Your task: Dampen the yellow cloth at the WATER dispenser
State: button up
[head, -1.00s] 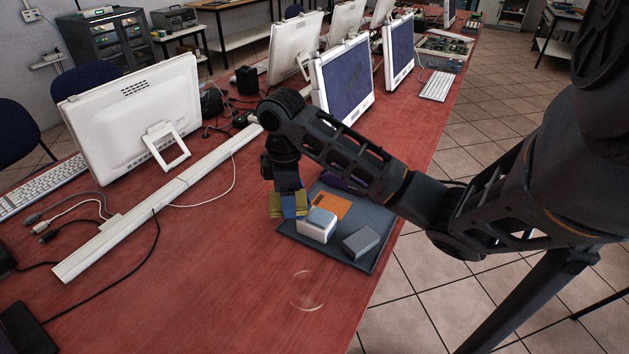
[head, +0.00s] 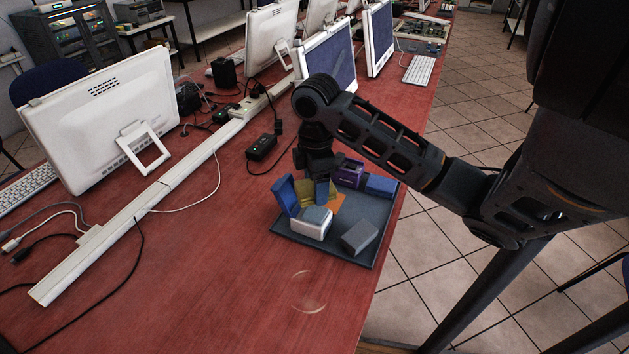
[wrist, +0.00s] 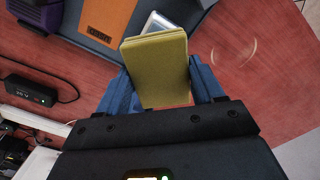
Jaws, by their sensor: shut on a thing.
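My gripper (head: 304,193) is shut on the folded olive-yellow cloth (wrist: 155,65). Its blue fingers (wrist: 207,85) flank the cloth's sides in the wrist view. In the head view the cloth (head: 308,186) is just behind the white block with a grey-blue top (head: 311,224), over the left part of the dark tray (head: 318,248). I cannot tell whether cloth and block touch. The block shows partly behind the cloth in the wrist view (wrist: 158,21). No WATER label is readable, so I cannot tell which thing is the dispenser.
The tray also holds a grey block (head: 359,238), an orange flat piece (head: 338,202), a purple box (head: 348,171) and a blue box (head: 380,186). A black adapter (head: 261,147) with a cable lies behind it. The red table (head: 200,270) is clear front left.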

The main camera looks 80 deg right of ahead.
aim_at(315, 213)
jog(key=shift+f+b, duration=1.6)
jog(key=shift+f, duration=1.05)
jog(key=shift+f+b, duration=0.65)
jog(key=shift+b, duration=0.1)
dwell(0.5)
jog(key=shift+r+p, duration=2.3)
jog(key=shift+r, duration=1.3)
